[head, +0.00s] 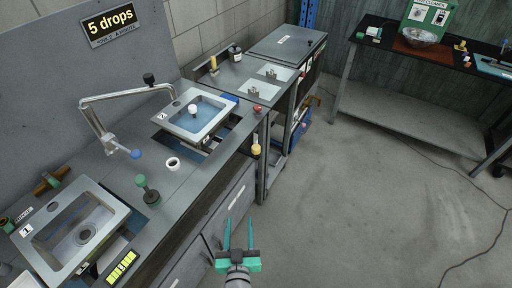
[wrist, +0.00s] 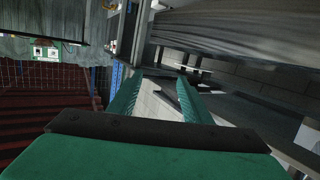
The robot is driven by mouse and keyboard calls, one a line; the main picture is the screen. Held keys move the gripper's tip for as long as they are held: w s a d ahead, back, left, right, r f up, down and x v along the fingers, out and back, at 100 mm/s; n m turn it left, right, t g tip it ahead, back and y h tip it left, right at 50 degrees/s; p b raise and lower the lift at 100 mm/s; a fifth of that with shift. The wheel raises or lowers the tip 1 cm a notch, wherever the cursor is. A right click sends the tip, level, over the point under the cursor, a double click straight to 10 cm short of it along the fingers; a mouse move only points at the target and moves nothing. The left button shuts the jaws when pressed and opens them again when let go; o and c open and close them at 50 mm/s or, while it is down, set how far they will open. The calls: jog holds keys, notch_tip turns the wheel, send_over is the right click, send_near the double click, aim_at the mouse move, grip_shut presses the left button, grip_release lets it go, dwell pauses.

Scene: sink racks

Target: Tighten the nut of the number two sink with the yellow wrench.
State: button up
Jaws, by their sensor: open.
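The number two sink (head: 212,128), a pale basin holding blue water, is set in the grey counter in the middle left of the head view, marked with a "2" label. A white object stands in its water. Its nut is not visible. I cannot pick out the yellow wrench for certain; a small yellow-topped object (head: 256,149) is at the counter's front edge. My gripper (head: 238,220) is open and empty, with two teal fingers apart, in front of the cabinet. The fingers also show in the wrist view (wrist: 161,79), with nothing between them.
The number one sink (head: 117,216) is at the lower left. A faucet (head: 105,135), a white cup (head: 173,163) and a green-topped plunger-like tool (head: 147,190) are on the counter. A dark bench (head: 360,65) stands at the back right. The floor (head: 370,190) to the right is clear except for a cable.

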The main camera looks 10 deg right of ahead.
jog(key=w+d+r+m+h, duration=0.25)
jog(key=w+r, duration=0.25)
jog(key=w, duration=0.4)
jog(key=m+h, duration=0.2)
jog(key=h, duration=0.1)
send_near(255, 151)
jog(key=shift+n+y, duration=0.25)
jog(key=x, duration=1.1)
jog(key=shift+w+d+r, duration=0.2)
jog(key=shift+w+d, duration=0.05)
grip_shut()
